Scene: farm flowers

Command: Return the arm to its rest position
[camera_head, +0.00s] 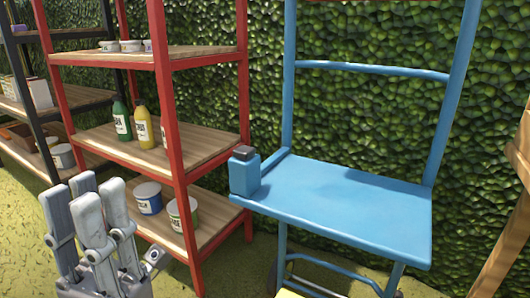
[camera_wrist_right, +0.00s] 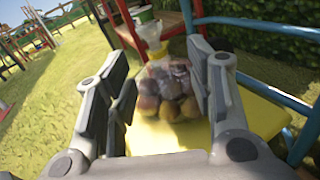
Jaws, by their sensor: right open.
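My left gripper (camera_head: 86,205) is at the lower left of the head view. Its grey fingers point up and stand apart, with nothing between them. It is in front of the red shelf rack's lower shelf. My right gripper (camera_wrist_right: 155,65) shows in the right wrist view, its fingers wide apart. Beyond and between them, a clear bag of round produce (camera_wrist_right: 172,92) with a gathered top sits on a yellow surface (camera_wrist_right: 160,135). I see no finger closed on the bag. My right gripper is outside the head view.
A red shelf rack (camera_head: 179,115) holds bottles, tins and tubs. A blue cart frame (camera_head: 345,200) with a small blue box (camera_head: 244,172) stands to its right. A wooden post (camera_head: 505,245) is at the right edge. A hedge (camera_head: 375,110) closes the back. Grass (camera_wrist_right: 45,110) is open at left in the wrist view.

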